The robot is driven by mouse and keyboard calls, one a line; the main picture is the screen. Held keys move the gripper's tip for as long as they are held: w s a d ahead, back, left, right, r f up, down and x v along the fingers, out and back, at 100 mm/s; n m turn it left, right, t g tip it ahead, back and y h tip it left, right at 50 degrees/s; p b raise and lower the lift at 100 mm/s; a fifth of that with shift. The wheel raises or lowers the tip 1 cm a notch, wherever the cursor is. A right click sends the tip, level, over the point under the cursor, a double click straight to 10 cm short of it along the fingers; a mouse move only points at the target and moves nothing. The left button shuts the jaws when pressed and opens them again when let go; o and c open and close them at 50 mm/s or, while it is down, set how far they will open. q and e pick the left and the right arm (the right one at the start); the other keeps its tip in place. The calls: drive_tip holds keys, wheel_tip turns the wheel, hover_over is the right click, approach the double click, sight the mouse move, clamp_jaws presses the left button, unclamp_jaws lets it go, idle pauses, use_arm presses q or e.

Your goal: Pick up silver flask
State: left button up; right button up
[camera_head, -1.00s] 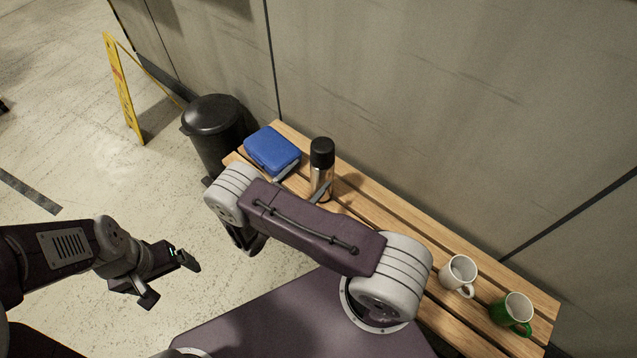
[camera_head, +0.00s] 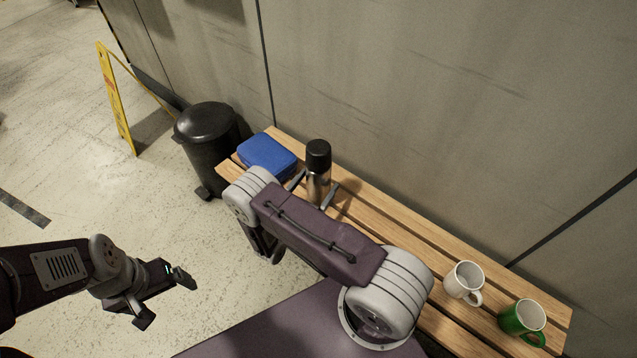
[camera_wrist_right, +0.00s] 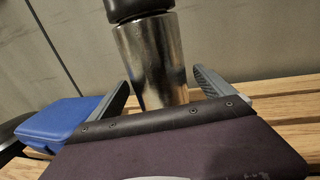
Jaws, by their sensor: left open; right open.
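The silver flask (camera_head: 318,180) with a black cap stands upright on the wooden bench. My right gripper (camera_head: 313,190) is open with one finger on each side of the flask; its palm is hidden behind my arm in the head view. In the right wrist view the flask (camera_wrist_right: 152,60) rises between the two fingers of the right gripper (camera_wrist_right: 163,92), with gaps visible on both sides. The flask's base is hidden there. My left gripper (camera_head: 163,300) is open and empty above the floor, away from the bench.
A blue box (camera_head: 266,155) lies on the bench (camera_head: 390,217) left of the flask. A white mug (camera_head: 462,281) and a green mug (camera_head: 521,320) stand at the right end. A black bin (camera_head: 208,150) and a yellow sign (camera_head: 116,100) stand on the floor. A wall runs behind the bench.

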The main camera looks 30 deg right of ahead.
sight(319, 172)
drive_tip(key=shift+x, duration=0.75)
drive_tip(key=c, duration=1.9)
drive_tip(key=shift+o, duration=0.2)
drive_tip(key=s+d+r+p, duration=0.4)
drive_tip(key=s+r+p, duration=0.2)
drive_tip(key=s+r, duration=0.5)
